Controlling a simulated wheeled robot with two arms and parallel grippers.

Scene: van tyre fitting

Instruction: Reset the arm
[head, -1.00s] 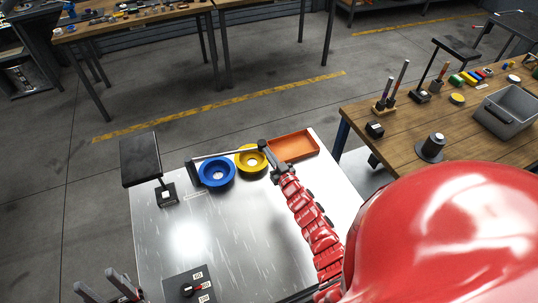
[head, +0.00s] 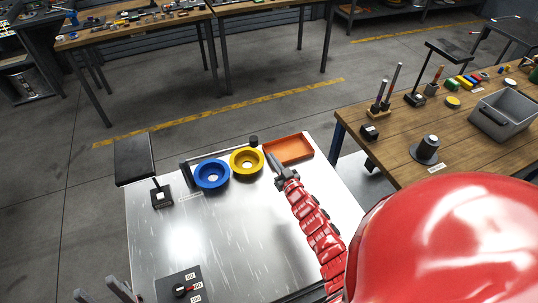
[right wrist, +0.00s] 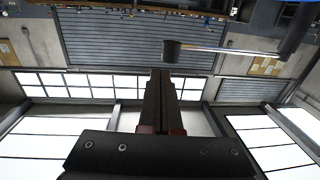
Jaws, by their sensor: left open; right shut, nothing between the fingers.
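My right gripper (head: 273,160) is at the back of the metal table (head: 225,240), between the yellow ring-shaped dish (head: 247,173) and the orange tray (head: 305,149). Its fingers are shut with nothing between them. In the right wrist view the shut fingers (right wrist: 160,78) point toward a dark round post end (right wrist: 172,50) with a light rod (right wrist: 225,50) running right from it; fingers and post appear apart. My left gripper (head: 100,292) is open and empty at the bottom left, with only its fingers showing.
A blue dish (head: 212,174) sits left of the yellow one, beside a dark post (head: 184,172). A black panel stand (head: 134,158) is at the table's left edge. A black plate with a knob (head: 180,286) lies in front. A wooden bench (head: 400,150) with a grey bin (head: 503,113) stands right.

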